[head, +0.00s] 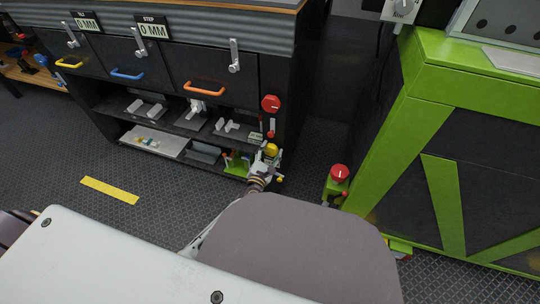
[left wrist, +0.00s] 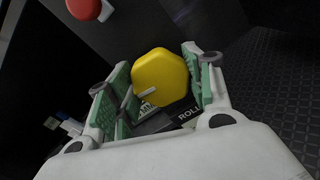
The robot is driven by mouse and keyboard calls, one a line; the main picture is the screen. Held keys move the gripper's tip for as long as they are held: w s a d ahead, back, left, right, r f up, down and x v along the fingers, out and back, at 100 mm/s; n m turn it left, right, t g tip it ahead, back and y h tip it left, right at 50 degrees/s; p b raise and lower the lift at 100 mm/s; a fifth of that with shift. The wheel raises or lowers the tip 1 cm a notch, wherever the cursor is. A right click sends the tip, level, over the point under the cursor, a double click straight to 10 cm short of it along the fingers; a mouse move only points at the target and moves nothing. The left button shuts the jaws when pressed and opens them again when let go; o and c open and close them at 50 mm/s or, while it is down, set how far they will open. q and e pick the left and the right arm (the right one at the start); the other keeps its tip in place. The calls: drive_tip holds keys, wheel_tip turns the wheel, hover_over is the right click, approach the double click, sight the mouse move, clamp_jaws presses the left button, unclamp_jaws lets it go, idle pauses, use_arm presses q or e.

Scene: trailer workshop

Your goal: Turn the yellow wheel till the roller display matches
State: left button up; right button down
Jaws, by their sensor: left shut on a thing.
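The yellow wheel (head: 271,149) is low on the right end of the dark cabinet in the head view. It is also large in the left wrist view (left wrist: 160,77), a faceted knob with a pale pointer mark towards its lower left. My left gripper (head: 267,158) is shut on the wheel, with green-padded fingers (left wrist: 158,72) on either side of it. A dark label reading "ROLL" (left wrist: 189,114) is partly hidden behind a finger. A small pale display (head: 256,136) is beside the wheel; its reading is too small to tell. My right gripper is not in view.
A red knob (head: 270,103) is above the wheel on the cabinet (head: 285,75). Displays reading "0 MM" (head: 86,22) and "STEP 0 MM" (head: 152,27) are at the top. A green bench (head: 425,100) stands right, with another red knob (head: 340,173) near it. Open floor lies left.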

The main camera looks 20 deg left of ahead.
use_arm(q)
drive_tip(key=shift+f+n+b, duration=0.1)
drive_tip(key=shift+n+b, duration=0.3)
drive_tip(key=shift+n, duration=0.4)
drive_tip(key=o, duration=1)
drive_tip(key=shift+s, duration=1.1)
drive_tip(key=shift+s+a, duration=0.15)
drive_tip(key=shift+s, duration=2.3)
drive_tip(key=shift+s+a, duration=0.1)
drive_tip(key=shift+s, duration=2.35)
drive_tip(key=shift+d, duration=0.1)
